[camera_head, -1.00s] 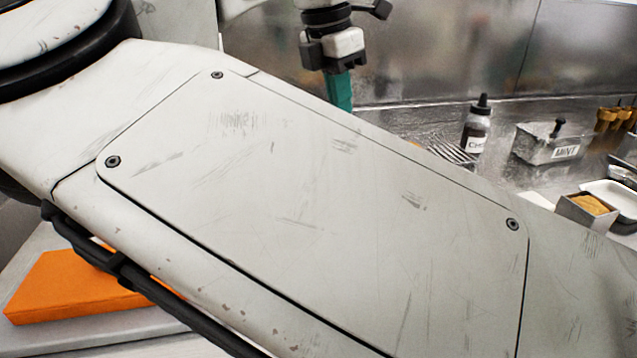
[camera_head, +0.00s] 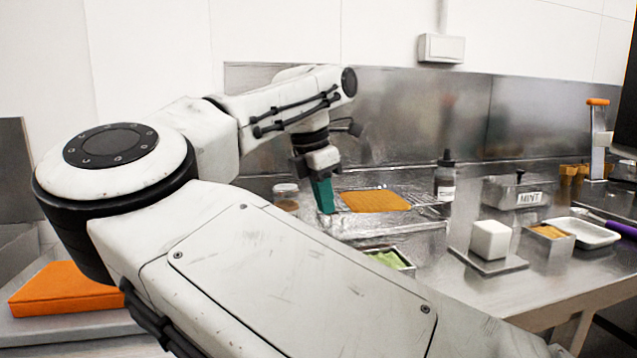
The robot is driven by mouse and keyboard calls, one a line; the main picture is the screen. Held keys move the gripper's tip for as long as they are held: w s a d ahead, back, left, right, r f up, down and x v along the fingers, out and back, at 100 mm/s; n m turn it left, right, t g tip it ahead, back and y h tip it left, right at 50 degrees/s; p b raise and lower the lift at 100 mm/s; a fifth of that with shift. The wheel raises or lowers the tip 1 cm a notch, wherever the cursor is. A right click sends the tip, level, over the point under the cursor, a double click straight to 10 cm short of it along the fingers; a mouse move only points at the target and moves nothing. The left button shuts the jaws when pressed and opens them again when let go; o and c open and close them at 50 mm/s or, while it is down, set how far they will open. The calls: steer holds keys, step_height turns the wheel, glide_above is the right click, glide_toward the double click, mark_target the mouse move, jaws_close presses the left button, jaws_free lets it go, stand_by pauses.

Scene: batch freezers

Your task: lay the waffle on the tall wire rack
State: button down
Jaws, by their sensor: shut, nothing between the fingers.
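A flat golden-orange waffle (camera_head: 375,201) lies on the back counter and appears to rest on a wire rack (camera_head: 432,211), whose bars show at its right. How high the rack stands is hard to tell. My gripper (camera_head: 325,208), with teal fingers pointing down, is shut and empty just left of the waffle. Its tips are close to the waffle's left edge in the picture; whether they touch is unclear. My forearm hides part of the counter in front.
A dark-capped bottle (camera_head: 445,180) and a MINT tub (camera_head: 513,191) stand right of the rack. A lidded jar (camera_head: 286,196) is behind my gripper at left. A green-filled tub (camera_head: 391,260), white block (camera_head: 490,240) and white tray (camera_head: 582,233) sit nearer. An orange slab (camera_head: 66,288) is at far left.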

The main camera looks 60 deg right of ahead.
mark_target(360, 204)
steer(key=s+d, duration=0.2)
steer(key=d, duration=0.1)
steer(key=shift+s+r, duration=0.1)
steer(key=shift+d, duration=0.15)
steer(key=shift+s, duration=0.1)
steer(key=shift+s+d+r, duration=0.15)
steer(key=shift+s+d, duration=0.05)
steer(key=shift+d, duration=0.15)
steer(key=shift+s+d+p, duration=0.75)
steer(key=shift+d+p, duration=0.1)
steer(key=shift+d, duration=0.2)
steer(key=shift+s+d, duration=0.2)
steer(key=shift+d, duration=0.1)
